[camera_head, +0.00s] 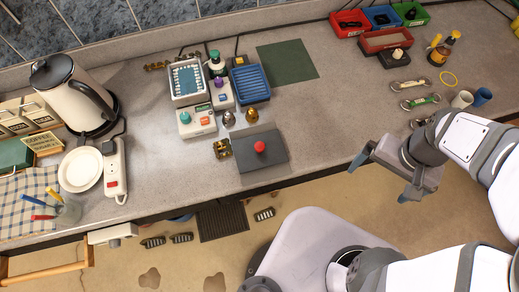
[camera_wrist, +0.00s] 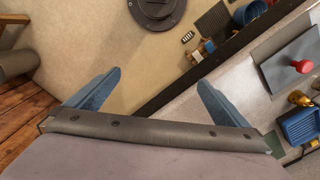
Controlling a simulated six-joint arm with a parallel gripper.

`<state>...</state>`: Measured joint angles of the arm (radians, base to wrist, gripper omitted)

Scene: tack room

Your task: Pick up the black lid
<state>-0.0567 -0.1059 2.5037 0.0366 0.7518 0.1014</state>
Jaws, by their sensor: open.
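Two dark, lid-like pieces with knobs show in the head view. A small black one with a cream knob (camera_head: 394,60) lies at the back right, in front of a red tray. A flat dark grey one with a red knob (camera_head: 270,161) lies on a grey mat near the counter's front edge; it also shows at the right of the wrist view (camera_wrist: 291,72). I cannot tell which is the black lid. My gripper (camera_head: 386,176) is open and empty at the counter's front edge, right of the red-knobbed piece and well apart from both. The wrist view shows its spread fingers (camera_wrist: 160,78).
A blue tray (camera_head: 251,84), small bells and boxes stand behind the mat. A kettle (camera_head: 74,92), white plate (camera_head: 81,169) and power strip (camera_head: 115,168) are at left. Carabiners (camera_head: 410,85) and cups (camera_head: 462,99) lie at right. The counter's middle right is clear.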

